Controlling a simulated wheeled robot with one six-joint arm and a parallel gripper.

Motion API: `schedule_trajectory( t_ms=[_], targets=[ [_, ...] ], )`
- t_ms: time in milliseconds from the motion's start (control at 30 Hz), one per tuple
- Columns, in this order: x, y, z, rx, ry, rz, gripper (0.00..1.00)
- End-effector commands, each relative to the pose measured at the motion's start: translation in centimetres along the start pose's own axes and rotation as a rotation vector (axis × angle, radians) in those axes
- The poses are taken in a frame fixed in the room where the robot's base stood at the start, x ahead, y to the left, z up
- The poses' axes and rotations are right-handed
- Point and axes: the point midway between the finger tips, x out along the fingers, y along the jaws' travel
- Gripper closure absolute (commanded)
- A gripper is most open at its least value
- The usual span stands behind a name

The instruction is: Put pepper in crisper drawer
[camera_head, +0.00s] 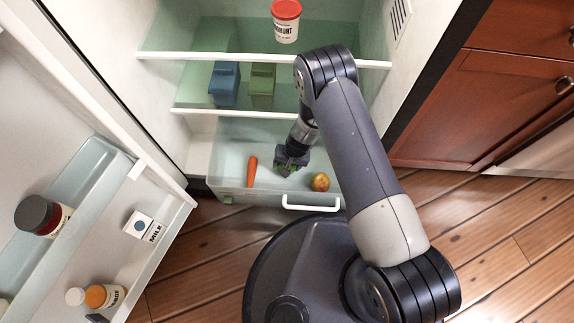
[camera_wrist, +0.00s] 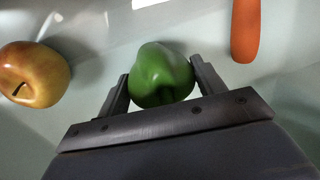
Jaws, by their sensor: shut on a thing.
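The green pepper (camera_wrist: 161,74) is between the two fingers of my gripper (camera_wrist: 162,88) in the wrist view, with a finger against each side. In the head view my gripper (camera_head: 291,168) reaches down into the pulled-out crisper drawer (camera_head: 227,187), and the pepper is mostly hidden beneath it. The pepper appears to be at or near the drawer floor; I cannot tell whether it touches. The drawer has clear pale walls and a white handle (camera_head: 311,207) at its front.
A carrot (camera_head: 252,171) and an apple (camera_head: 320,182) lie in the drawer on either side of my gripper. Shelves above hold a yoghurt tub (camera_head: 285,27), a blue carton (camera_head: 224,84) and a green carton (camera_head: 262,84). The open fridge door (camera_head: 165,250) stands at left.

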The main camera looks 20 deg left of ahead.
Motion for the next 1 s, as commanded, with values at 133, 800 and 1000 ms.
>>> schedule_trajectory(
  t_ms=[133,800,1000],
  targets=[
    [0.30,0.05,-0.03,-0.001,0.001,0.000,0.62],
    [0.49,0.09,-0.01,0.000,0.000,0.000,0.13],
    [0.03,0.00,0.00,0.000,0.000,0.000,0.13]
  ],
)
